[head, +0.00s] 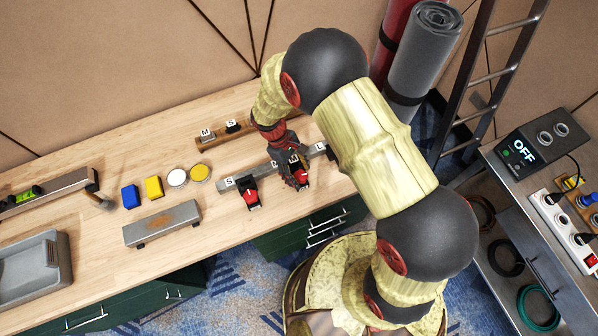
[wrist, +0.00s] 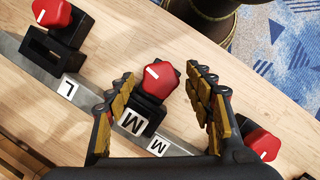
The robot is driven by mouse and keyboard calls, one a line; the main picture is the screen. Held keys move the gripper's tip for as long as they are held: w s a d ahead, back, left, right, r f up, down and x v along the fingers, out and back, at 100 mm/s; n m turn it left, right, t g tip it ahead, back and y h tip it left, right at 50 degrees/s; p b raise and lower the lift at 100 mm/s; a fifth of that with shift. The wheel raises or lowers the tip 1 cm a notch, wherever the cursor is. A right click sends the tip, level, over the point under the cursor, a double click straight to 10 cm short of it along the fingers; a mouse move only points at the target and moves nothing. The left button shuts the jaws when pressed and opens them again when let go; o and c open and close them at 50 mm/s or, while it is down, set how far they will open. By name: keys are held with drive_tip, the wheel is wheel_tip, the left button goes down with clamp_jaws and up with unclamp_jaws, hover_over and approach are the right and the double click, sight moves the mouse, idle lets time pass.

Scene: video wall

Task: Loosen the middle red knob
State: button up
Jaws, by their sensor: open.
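The middle red knob (wrist: 160,80) has a white line on its top and sits on a black clamp with an M label, on a grey bar (wrist: 185,147). A second M label is on the bar beside it. In the wrist view my gripper (wrist: 161,78) is open, with one finger on each side of the knob; I cannot tell if either touches it. In the head view my gripper (head: 293,172) is over the bar and partly hides the middle knob (head: 302,178). Another red knob (wrist: 52,12) stands near the L label, and a third (wrist: 263,144) is partly behind my right finger.
The bar lies on a wooden workbench (head: 100,245). Left of it in the head view are a grey block (head: 162,224), blue (head: 130,196) and yellow (head: 153,187) pieces, and round tins (head: 177,178). A wooden rail (head: 258,120) with lettered blocks lies behind.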

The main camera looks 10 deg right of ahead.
drive_tip(key=c, duration=0.3)
drive_tip(key=c, duration=0.8)
drive_tip(key=shift+c, duration=0.2)
